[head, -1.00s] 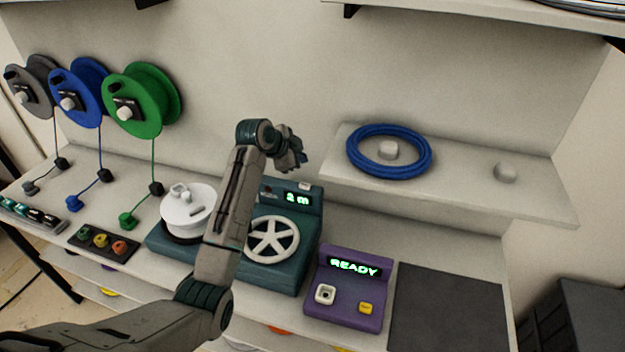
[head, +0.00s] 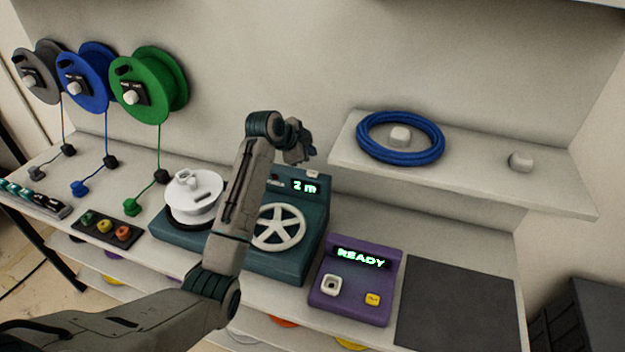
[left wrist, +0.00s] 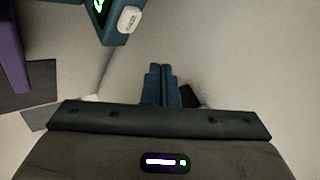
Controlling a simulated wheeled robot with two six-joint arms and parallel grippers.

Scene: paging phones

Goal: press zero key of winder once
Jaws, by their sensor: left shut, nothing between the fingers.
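The winder (head: 295,262) is a teal machine on the bench with a white spoked wheel (head: 279,228) and a green-lit display (head: 305,187) that reads "2 m". A small white key (head: 312,174) sits on top of its display housing; it also shows in the left wrist view (left wrist: 129,19). My left gripper (head: 304,156) is above and behind the display housing, close to the key in the picture. In the left wrist view its blue fingers (left wrist: 163,84) are together and empty, apart from the key. My right gripper is not in view.
A white drum (head: 190,205) stands at the winder's left. A purple box (head: 350,300) reading "READY" and a dark mat (head: 455,305) lie to the right. A shelf (head: 480,185) with a blue cable coil (head: 400,155) juts out behind. Several cable reels (head: 150,85) hang at left.

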